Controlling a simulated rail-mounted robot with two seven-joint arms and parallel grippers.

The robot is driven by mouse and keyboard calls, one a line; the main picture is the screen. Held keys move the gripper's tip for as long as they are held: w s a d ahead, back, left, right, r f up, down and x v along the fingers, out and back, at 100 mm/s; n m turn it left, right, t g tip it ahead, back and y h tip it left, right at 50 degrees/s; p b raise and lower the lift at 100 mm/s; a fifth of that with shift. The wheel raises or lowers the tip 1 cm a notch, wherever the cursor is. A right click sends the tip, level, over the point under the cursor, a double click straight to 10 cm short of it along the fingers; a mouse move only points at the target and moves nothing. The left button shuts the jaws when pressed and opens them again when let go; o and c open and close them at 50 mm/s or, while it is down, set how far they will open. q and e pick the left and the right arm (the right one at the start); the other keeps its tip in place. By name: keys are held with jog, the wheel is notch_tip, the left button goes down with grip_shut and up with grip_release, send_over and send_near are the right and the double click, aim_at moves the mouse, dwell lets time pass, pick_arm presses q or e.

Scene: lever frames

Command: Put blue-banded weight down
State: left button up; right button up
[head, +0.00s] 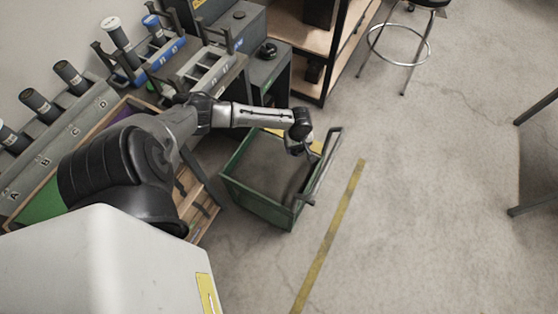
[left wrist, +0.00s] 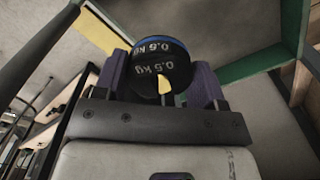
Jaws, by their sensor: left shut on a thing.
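In the left wrist view the blue-banded weight (left wrist: 162,68) is a dark round piece with a blue edge and "0.5 kg" printed on it. It sits between the two purple-padded fingers of my left gripper (left wrist: 160,84), which is shut on it. In the head view my left gripper (head: 308,151) is over the right part of the green cart (head: 243,193), close to its handle bar. I cannot make out the weight in the head view. My right gripper is not in view.
Racks with upright cylinders (head: 71,74) line the bench at the upper left. A shelf unit (head: 345,38) stands behind the cart, and a stool (head: 398,45) is at the top. Open floor with a yellow line (head: 330,236) lies to the right.

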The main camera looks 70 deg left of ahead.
pick_arm(q)
jog(key=b, duration=0.4)
send_over(294, 169)
notch_tip(294, 169, down, 5)
notch_tip(294, 169, down, 11)
jog(key=b, duration=0.7)
jog(key=shift+a, duration=0.1)
jog(key=o, duration=1.3)
jog(key=shift+f, duration=0.15)
jog(key=shift+c, duration=0.2)
